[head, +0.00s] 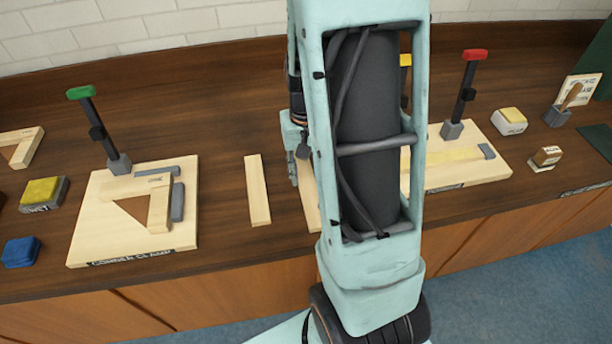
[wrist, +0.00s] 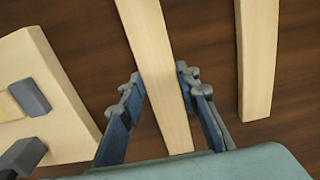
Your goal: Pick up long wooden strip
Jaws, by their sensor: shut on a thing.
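A long pale wooden strip (wrist: 147,35) lies between the two fingers of my gripper (wrist: 158,80) in the wrist view. The fingers are shut on its sides, and its near end shows between them. In the head view this strip (head: 309,205) is mostly hidden behind my arm, on the dark worktop. A second, similar strip (wrist: 258,55) lies apart to the right in the wrist view. In the head view it lies bare on the worktop (head: 258,190), left of my arm. Whether the held strip touches the worktop I cannot tell.
A corner clamp board (head: 85,235) with a green-topped clamp (head: 95,125) stands at left. A board with a red-topped clamp (head: 462,95) is at right, partly hidden by my arm. A yellow-topped block (head: 43,193) and blue block (head: 20,251) are at far left.

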